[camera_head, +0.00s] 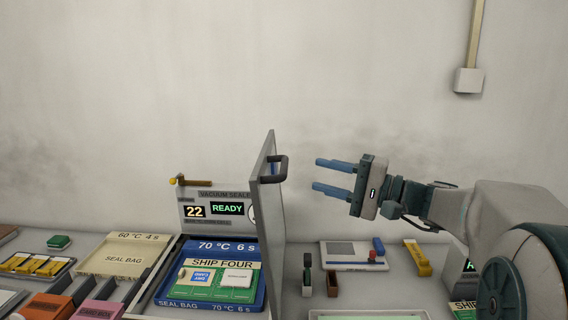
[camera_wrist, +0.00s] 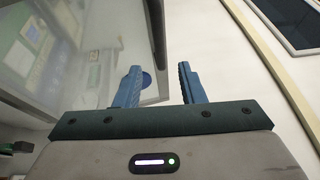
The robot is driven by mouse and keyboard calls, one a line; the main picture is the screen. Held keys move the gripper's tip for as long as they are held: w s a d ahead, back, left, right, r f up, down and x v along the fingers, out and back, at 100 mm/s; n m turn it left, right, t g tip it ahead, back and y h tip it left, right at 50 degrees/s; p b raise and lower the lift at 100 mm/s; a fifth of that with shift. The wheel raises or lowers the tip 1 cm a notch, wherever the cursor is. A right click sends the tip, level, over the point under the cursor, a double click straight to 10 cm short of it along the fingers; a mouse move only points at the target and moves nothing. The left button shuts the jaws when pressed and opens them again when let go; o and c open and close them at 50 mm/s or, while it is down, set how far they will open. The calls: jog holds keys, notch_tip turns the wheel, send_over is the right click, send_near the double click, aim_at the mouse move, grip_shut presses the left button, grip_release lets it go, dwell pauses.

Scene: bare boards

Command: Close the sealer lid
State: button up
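The vacuum sealer's lid (camera_head: 270,195) stands open, near upright, hinged along the right side of the sealer, with a dark handle (camera_head: 284,168) on its right face. The sealer's panel (camera_head: 217,211) reads "22" and "READY". In its bed lies a blue seal bag (camera_head: 210,306) marked "70 °C 6 s", with a green "SHIP FOUR" board (camera_head: 217,282) on it. My gripper (camera_head: 325,175) is open and empty, to the right of the lid, fingers pointing left. In the wrist view my fingers (camera_wrist: 160,85) are apart, and the translucent lid (camera_wrist: 110,40) shows ahead and to the left.
A cream seal bag (camera_head: 122,255) and a tray of yellow items (camera_head: 38,265) lie left of the sealer. Orange and pink blocks (camera_head: 97,311) sit in front. A white pad (camera_head: 352,256) and a yellow block (camera_head: 416,258) lie to the right.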

aim_at(283, 162)
jog(key=p+x, duration=0.2)
jog(key=x, duration=0.7)
jog(key=shift+w+a, duration=0.1)
jog(key=shift+a, duration=0.25)
grip_shut()
